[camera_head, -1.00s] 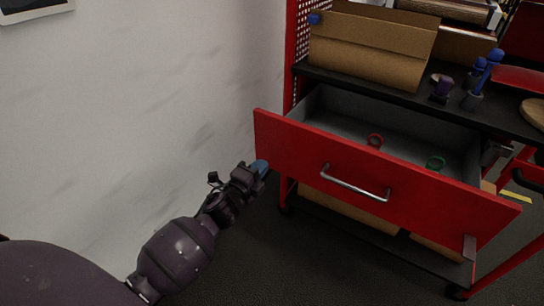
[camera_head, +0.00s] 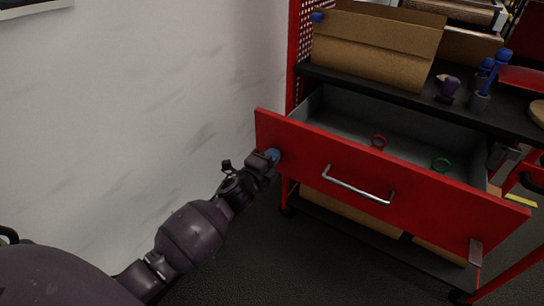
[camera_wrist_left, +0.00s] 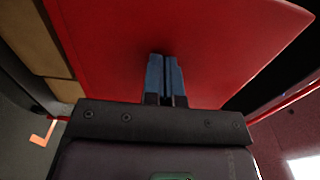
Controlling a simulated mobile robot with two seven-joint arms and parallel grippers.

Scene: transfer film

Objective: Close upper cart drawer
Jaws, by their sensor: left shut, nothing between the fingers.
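The upper drawer (camera_head: 300,152) of the red cart is pulled out. The right gripper is not in view.
The cart's black top shelf (camera_head: 400,97) carries a cardboard box (camera_head: 375,55), blue-topped tools (camera_head: 490,75) and a purple item (camera_head: 449,87). A white wall (camera_head: 130,100) stands at the left. Cardboard boxes (camera_head: 350,207) sit on the lower shelf. Dark floor is free in front.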

